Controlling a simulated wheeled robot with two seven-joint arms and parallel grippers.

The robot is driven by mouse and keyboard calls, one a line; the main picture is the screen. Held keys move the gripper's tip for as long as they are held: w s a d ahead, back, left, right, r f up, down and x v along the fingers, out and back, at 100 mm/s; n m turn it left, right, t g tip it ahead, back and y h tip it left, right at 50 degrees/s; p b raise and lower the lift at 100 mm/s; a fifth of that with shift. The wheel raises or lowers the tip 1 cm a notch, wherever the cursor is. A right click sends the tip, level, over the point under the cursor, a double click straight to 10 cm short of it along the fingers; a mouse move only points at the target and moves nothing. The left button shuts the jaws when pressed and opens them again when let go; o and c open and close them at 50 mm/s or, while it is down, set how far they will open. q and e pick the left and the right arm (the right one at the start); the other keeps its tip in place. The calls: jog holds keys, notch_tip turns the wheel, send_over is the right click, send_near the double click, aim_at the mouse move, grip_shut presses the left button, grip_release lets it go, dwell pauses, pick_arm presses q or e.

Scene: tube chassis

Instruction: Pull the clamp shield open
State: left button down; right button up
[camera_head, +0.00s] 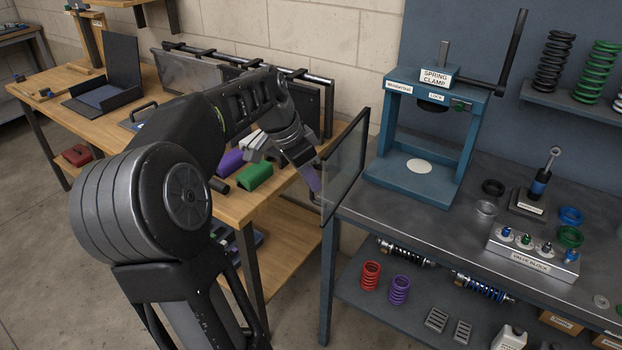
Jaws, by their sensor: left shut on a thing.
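The spring clamp (430,150) is a blue frame on the grey metal bench, labelled "SPRING CLAMP", with a black lever at its top right. The clamp shield (345,165) is a clear panel with a dark frame. It stands upright at the clamp's left, swung out over the bench's left end, so the clamp's front is uncovered. My left gripper (316,190) is shut at the shield's outer side; the shield's frame partly hides the fingertips and the exact hold. My right gripper is not in view.
A wooden bench (85,85) with a dark open case and coloured grips stands at left, behind my left arm. On the metal bench (400,222), rings, a valve block (535,255) and a damper part stand right of the clamp.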

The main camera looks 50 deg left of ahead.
pick_arm(q)
jog(key=shift+w+r, duration=0.2)
jog(key=c, duration=1.8)
grip_release()
jog(key=shift+w, duration=0.1)
jog(key=shift+o, duration=0.2)
jog(key=v, duration=0.7)
jog(key=shift+s+r, duration=0.25)
jog(key=shift+s, duration=0.05)
